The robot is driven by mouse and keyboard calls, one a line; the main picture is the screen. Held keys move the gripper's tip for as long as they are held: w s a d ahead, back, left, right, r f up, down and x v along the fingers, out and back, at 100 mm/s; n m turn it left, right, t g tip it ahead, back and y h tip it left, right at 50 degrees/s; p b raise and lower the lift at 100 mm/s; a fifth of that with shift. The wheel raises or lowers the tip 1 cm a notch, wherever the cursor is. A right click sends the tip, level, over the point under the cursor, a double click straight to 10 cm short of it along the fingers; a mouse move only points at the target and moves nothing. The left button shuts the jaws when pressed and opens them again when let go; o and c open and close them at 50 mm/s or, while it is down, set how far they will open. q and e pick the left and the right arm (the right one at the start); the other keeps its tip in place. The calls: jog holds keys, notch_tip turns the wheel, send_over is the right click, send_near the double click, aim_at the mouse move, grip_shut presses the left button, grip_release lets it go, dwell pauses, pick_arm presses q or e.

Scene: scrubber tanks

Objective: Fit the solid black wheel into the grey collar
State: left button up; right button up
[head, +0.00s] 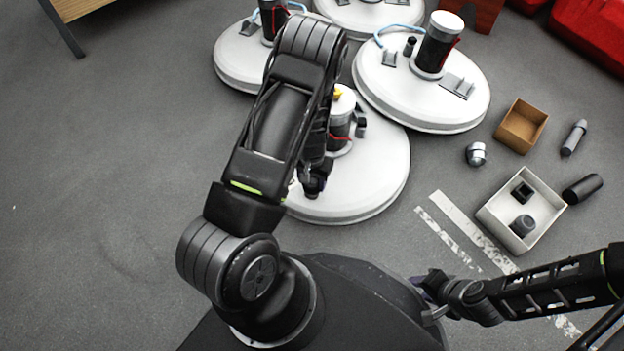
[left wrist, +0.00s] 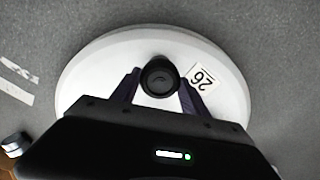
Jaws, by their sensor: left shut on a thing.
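My left gripper (head: 316,183) is low over the front white round tank (head: 370,190), largely hidden behind my own arm in the head view. In the left wrist view, its two fingers (left wrist: 160,90) are shut on a round, solid black wheel (left wrist: 160,74). The wheel is over the white disc, which shows there too (left wrist: 90,85); I cannot tell whether they touch. I cannot make out the grey collar; the wheel or my arm may cover it. My right gripper (head: 430,286) is at the lower right, away from the tanks, its jaws unclear.
Other white tanks with dark canisters stand behind, one at the back right (head: 465,112). On the floor at right are a white tray (head: 490,212) holding dark parts, a brown box (head: 521,125), a silver cap (head: 476,154) and a black cylinder (head: 582,188). The left floor is clear.

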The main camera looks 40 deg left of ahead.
pick_arm(q)
jog(key=shift+f+b, duration=0.45)
jog(key=shift+f, duration=0.2)
dwell(0.6)
jog(key=o, duration=1.5)
jog(key=shift+o, duration=0.2)
jog(key=o, duration=0.4)
jog(key=shift+r, duration=0.1)
jog(key=shift+r+p, duration=2.95)
jog(key=shift+r, duration=0.5)
